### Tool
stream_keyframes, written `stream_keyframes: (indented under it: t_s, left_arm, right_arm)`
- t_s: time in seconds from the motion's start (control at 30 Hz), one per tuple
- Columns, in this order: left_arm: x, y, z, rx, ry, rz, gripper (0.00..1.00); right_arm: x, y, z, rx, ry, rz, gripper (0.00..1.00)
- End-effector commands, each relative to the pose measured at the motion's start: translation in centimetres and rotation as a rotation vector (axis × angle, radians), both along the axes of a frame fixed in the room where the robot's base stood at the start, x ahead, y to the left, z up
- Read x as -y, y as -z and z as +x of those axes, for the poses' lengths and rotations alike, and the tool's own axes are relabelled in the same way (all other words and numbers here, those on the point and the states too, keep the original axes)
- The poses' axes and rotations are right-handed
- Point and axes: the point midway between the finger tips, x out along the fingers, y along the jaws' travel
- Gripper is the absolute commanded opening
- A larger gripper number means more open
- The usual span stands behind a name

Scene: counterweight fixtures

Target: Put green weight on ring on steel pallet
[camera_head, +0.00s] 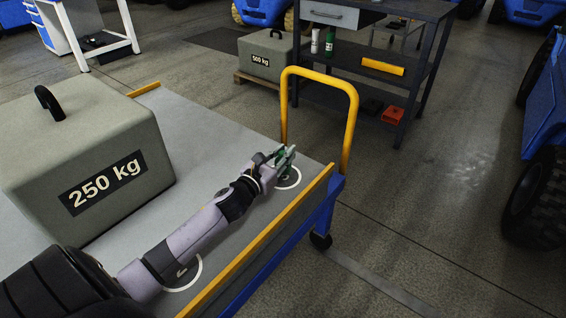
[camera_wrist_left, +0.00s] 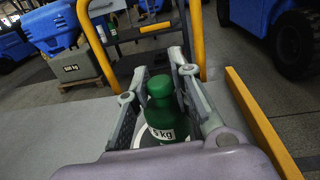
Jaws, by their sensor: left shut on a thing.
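The green weight (camera_wrist_left: 163,115) is upright between the fingers of my left gripper (camera_wrist_left: 157,75) in the wrist view, with a white label ending in "kg". In the head view my left gripper (camera_head: 283,158) is shut on it over the far right end of the grey steel pallet (camera_head: 215,140). Only a little green of the weight (camera_head: 279,160) shows there. A white ring (camera_head: 292,184) on the pallet lies under and beside the gripper. I cannot tell whether the weight touches the surface. A second ring (camera_head: 194,279) is partly hidden by my arm. My right gripper is not in view.
A large 250 kg block (camera_head: 85,150) stands on the pallet's left. A yellow handle (camera_head: 349,120) rises at the far end, and a yellow rail (camera_head: 262,238) runs along the right edge. A dark workbench (camera_head: 430,70) and a 500 kg block (camera_head: 265,58) stand beyond.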

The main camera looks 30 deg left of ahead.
Motion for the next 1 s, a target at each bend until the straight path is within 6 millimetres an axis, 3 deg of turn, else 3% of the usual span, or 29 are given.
stream_keyframes:
  t_s: [0.13,0.57,0.6,0.87,1.0]
  left_arm:
    - [0.0,2.1,0.0,0.003,-0.001,-0.002,0.00]
    - [0.0,2.2,0.0,0.004,0.000,0.000,0.00]
    - [0.0,2.4,0.0,0.000,-0.001,0.000,0.22]
    - [0.0,2.4,0.0,0.000,-0.001,0.000,0.39]
    - [0.0,2.4,0.0,0.000,-0.001,0.000,0.41]
  right_arm:
    - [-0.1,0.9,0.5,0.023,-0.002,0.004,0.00]
    - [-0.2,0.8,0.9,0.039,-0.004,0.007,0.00]
    - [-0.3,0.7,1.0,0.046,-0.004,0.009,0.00]
    - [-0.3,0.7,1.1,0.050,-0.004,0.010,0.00]
    - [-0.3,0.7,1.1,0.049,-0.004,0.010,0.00]
